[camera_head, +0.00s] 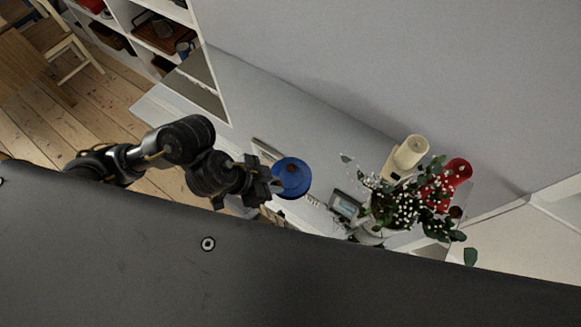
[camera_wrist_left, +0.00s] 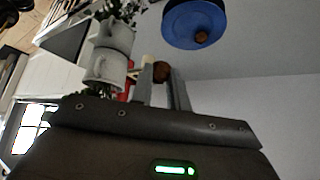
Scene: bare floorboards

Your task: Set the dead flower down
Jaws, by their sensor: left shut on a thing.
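My left gripper (camera_head: 270,188) is over the white shelf, close beside a round blue thing (camera_head: 291,177). In the left wrist view, its two fingers (camera_wrist_left: 162,80) are close together, with a small brown round thing (camera_wrist_left: 162,71) between their tips. It looks like the head of the dead flower; its stem cannot be made out. In the head view, I cannot pick out the held thing against the dark gripper. A bunch of white flowers and green leaves (camera_head: 405,203) stands to the right of the gripper. My right gripper is not in view.
White pots (camera_wrist_left: 108,66) show in the left wrist view. A bookcase (camera_head: 205,75) and wooden chair (camera_head: 65,47) stand at left.

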